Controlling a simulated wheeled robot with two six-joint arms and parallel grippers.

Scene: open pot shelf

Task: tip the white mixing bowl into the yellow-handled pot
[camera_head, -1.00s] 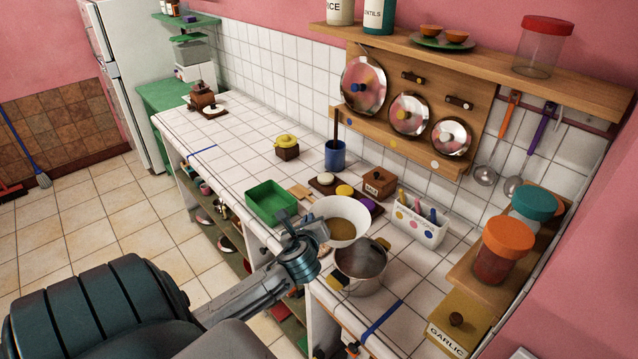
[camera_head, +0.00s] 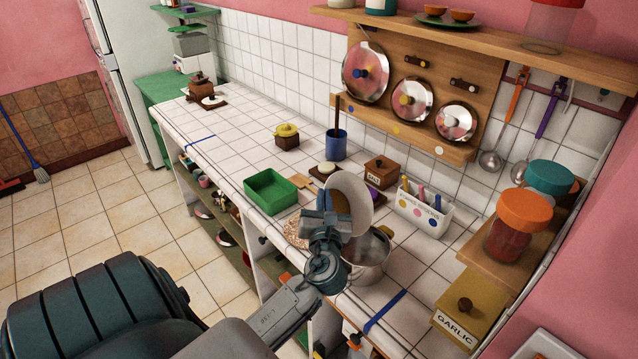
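The white mixing bowl (camera_head: 360,206) is lifted and tilted steeply, with brown contents showing inside it. My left gripper (camera_head: 330,222) is shut on the bowl's near side. The bowl hangs above the steel pot (camera_head: 372,268), which stands on the white tiled counter near its front edge. I cannot see whether anything is falling into the pot. My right gripper is not in view.
A green tray (camera_head: 270,191) and a round patterned mat (camera_head: 297,233) lie left of the bowl. A white utensil holder (camera_head: 424,214) and a salt box (camera_head: 381,172) stand behind the pot. A garlic box (camera_head: 468,312) is at the right.

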